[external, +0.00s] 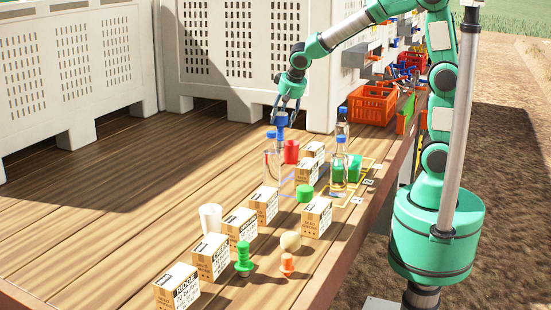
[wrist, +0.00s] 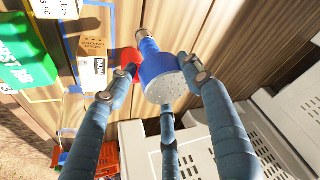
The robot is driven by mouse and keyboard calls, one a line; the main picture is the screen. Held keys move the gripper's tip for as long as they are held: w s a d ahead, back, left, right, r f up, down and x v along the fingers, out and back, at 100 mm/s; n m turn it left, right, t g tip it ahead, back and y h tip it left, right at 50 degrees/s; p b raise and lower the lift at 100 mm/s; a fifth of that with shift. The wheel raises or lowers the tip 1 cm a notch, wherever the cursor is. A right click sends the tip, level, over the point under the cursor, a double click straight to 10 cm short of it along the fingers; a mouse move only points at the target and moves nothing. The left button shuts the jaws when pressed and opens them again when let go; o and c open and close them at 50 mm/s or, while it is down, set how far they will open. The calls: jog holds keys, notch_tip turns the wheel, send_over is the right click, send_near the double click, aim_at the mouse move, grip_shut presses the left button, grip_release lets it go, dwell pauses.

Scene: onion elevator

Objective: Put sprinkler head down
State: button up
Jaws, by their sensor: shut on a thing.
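The sprinkler head (wrist: 160,78) is blue with a pale, hole-dotted face and a brass-coloured threaded end. My gripper (wrist: 160,70) is shut on it, with fingers on both sides in the wrist view. In the external view my gripper (external: 283,112) points down over the wooden table (external: 130,215), and the blue sprinkler head (external: 281,119) shows at its fingertips. It is above the table, near the top of a clear bottle (external: 272,162); whether they touch I cannot tell.
A red object (external: 291,152), seed boxes (external: 263,204), another bottle (external: 338,172) and a green box (external: 353,168) stand close below. A white cup (external: 210,218) is nearer. Large white crates (external: 240,50) line the back. The table's left part is clear.

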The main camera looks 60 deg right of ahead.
aim_at(282, 141)
jog(key=shift+f+b, duration=0.35)
jog(key=shift+f, duration=2.6)
jog(key=shift+f+b, duration=0.3)
jog(key=shift+f, duration=1.65)
jog(key=o, duration=1.4)
